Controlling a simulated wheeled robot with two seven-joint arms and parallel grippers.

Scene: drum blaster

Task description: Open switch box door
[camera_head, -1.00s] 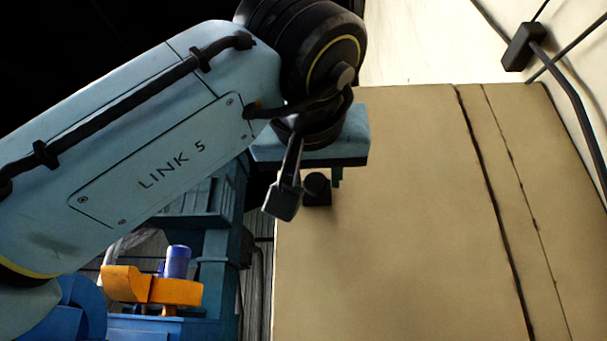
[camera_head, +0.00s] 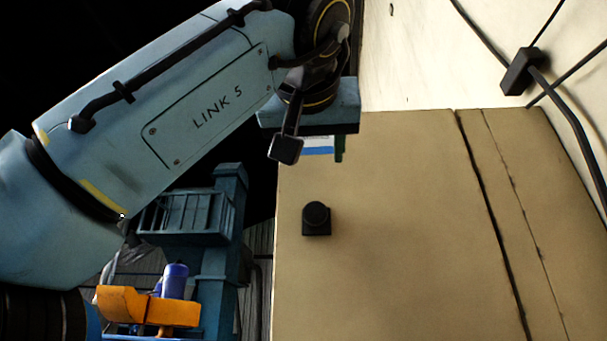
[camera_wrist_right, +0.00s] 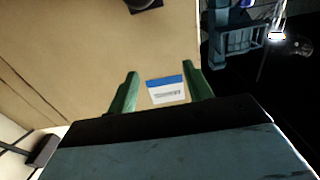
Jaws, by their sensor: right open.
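The tan switch box (camera_head: 400,240) fills the right half of the head view, its front face closed. A black knob (camera_head: 316,218) sticks out near the left edge of that face. My right gripper (camera_head: 325,150) is above the knob, near the top left of the box, apart from the knob. In the right wrist view its two green fingers (camera_wrist_right: 162,88) are spread with nothing held. A blue and white label (camera_wrist_right: 166,90) on the box shows between them. The knob (camera_wrist_right: 146,4) is partly cut off at that view's top edge. My left gripper is not in view.
A black clip with cables (camera_head: 522,70) is on the pale wall behind the box. Blue machinery (camera_head: 188,215) and an orange part (camera_head: 150,307) with a blue cylinder (camera_head: 174,281) stand left of the box. The area before the box's lower face is clear.

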